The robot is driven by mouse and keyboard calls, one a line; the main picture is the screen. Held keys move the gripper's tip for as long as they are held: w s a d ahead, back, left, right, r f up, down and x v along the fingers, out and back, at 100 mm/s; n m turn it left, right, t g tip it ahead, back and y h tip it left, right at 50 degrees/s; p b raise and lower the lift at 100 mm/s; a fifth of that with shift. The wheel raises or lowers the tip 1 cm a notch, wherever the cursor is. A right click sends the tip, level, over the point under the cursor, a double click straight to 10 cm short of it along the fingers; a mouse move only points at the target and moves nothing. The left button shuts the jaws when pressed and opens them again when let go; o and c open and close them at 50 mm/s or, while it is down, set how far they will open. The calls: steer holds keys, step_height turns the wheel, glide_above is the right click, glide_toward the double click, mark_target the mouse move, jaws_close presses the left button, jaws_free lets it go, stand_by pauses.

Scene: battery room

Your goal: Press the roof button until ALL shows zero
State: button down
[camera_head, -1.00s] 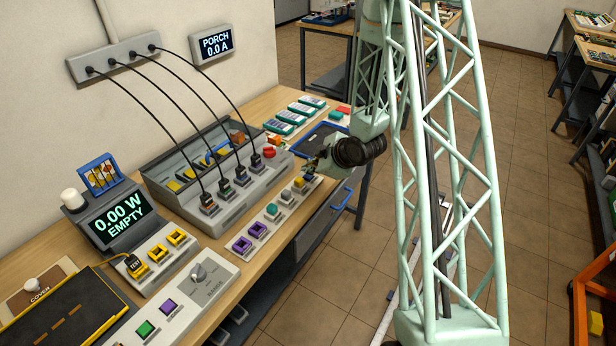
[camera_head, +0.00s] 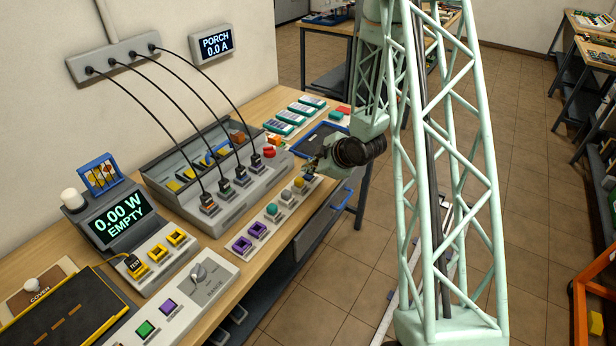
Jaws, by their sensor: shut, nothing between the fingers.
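My gripper (camera_head: 311,171) is shut and empty, at the far end of a grey button strip (camera_head: 264,221) along the bench's front edge. Its fingertips are close to a dark blue button (camera_head: 308,177); I cannot tell whether they touch it. Labels are too small to read, so I cannot tell which is the roof button. The wall display (camera_head: 215,44) reads PORCH 0.0 A. No display reading ALL is in view.
A meter screen (camera_head: 121,219) reads 0.00 W EMPTY. Several black cables run from a wall socket bar (camera_head: 113,59) down to plugs on a grey unit (camera_head: 225,211) behind the strip. A red knob (camera_head: 269,152) stands near my gripper.

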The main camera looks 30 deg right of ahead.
mark_target(308, 177)
steer(key=shift+f+b, duration=0.8)
steer(key=shift+b, duration=0.25)
stand_by(1.3)
steer(key=shift+r, duration=0.8)
steer(key=shift+r, duration=0.1)
stand_by(0.4)
steer(key=shift+r+p, duration=1.4)
steer(key=shift+r, duration=1)
steer(key=shift+r, duration=0.1)
